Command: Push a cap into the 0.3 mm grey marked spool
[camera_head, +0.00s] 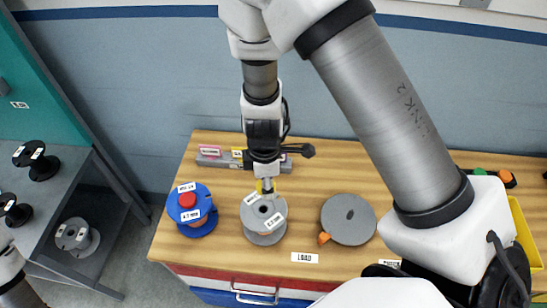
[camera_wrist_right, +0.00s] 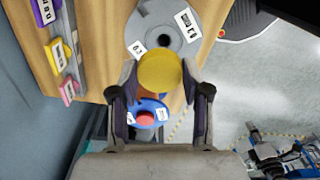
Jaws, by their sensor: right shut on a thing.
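The grey marked spool (camera_head: 251,224) lies flat on the wooden table, with white labels on its top and a dark centre hole. The labels are too small to read surely. In the right wrist view the spool (camera_wrist_right: 148,27) is at the top, its hole uncovered. My right gripper (camera_head: 265,182) is shut on a yellow cap (camera_wrist_right: 160,70) and holds it over the far part of the spool in the head view. My left gripper is not in view.
A blue spool (camera_head: 184,216) with a red cap (camera_head: 187,200) stands left of the grey spool. A grey disc (camera_head: 348,218) lies to the right. A grey rack (camera_head: 216,162) with coloured labels is behind. More spools sit on the shelf unit (camera_head: 45,215) at far left.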

